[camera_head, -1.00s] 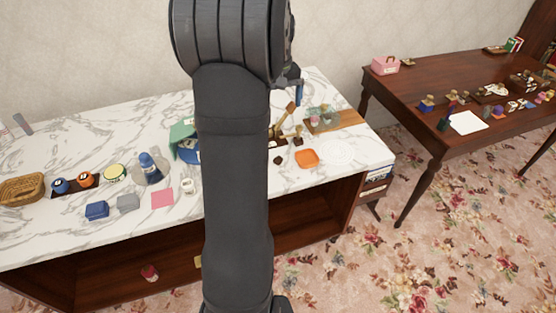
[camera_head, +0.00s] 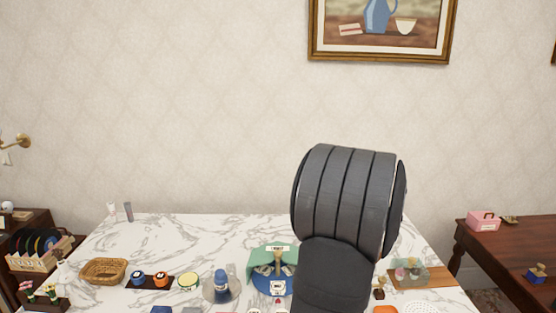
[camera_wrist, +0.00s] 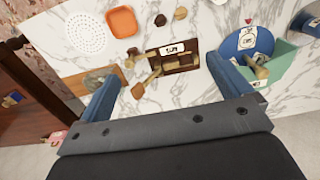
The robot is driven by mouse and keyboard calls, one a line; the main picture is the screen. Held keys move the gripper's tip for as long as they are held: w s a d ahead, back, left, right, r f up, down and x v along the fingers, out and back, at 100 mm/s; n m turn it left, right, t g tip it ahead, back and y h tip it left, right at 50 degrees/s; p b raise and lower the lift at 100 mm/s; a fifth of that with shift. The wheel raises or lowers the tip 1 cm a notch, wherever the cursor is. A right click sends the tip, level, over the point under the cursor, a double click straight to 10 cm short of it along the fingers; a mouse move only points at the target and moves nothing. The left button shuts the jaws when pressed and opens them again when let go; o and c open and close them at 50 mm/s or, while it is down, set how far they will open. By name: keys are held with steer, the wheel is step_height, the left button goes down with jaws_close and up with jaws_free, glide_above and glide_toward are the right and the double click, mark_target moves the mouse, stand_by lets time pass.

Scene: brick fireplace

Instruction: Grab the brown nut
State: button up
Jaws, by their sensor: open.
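A small dark brown piece (camera_wrist: 160,20), which looks like the brown nut, lies on the white marble top near the top of the wrist view. It is beside an orange dish (camera_wrist: 122,21). A lighter brown piece (camera_wrist: 180,13) lies just right of it. My gripper (camera_wrist: 163,70) is open, with its two blue fingers apart and nothing held between them. The dark piece shows beyond the fingertips, up the picture. In the head view my arm hides the gripper, and I cannot make out the nut.
A dark brown tray (camera_wrist: 187,60) with wooden tools shows between and beyond the fingers. A white perforated disc (camera_wrist: 86,33) is at upper left. A blue plate (camera_wrist: 246,42) and green cloth (camera_wrist: 290,65) are at right. A wooden board (camera_head: 436,280) holds a glass piece.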

steer(key=c, duration=0.8)
steer(key=s+d+f+m+t+y, duration=0.2)
steer(key=s+d+f+m, duration=0.2)
steer(key=f+m, duration=0.4)
steer(key=shift+m, duration=0.7)
steer(key=x, duration=0.7)
steer(key=a+x, duration=0.1)
steer(key=x, duration=0.2)
steer(key=shift+w+f, duration=0.2)
steer(key=shift+w, duration=0.1)
steer(key=shift+x, duration=2.85)
